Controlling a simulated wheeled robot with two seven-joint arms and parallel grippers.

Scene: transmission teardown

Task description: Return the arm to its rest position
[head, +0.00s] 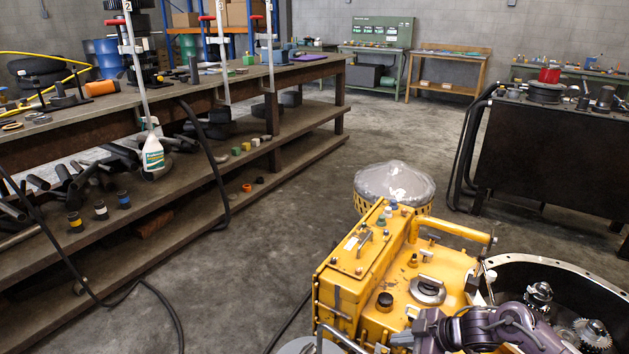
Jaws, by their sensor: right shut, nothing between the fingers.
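My right arm (480,328) comes in at the bottom right, dark with purple-grey links. Its gripper (400,339) is at the left end of the arm, low in the picture, over or beside the near part of a yellow housing (345,262). The gripper is small and partly cut off from clear sight; it is shut and I see nothing held in it. My left gripper is not in view.
An open round casing (550,262) with metal gears (592,333) inside lies at the right, close to my arm. A long workbench (95,112) stands at the left, and a dark bench (545,150) at the right. Grey floor (250,245) between them is mostly clear.

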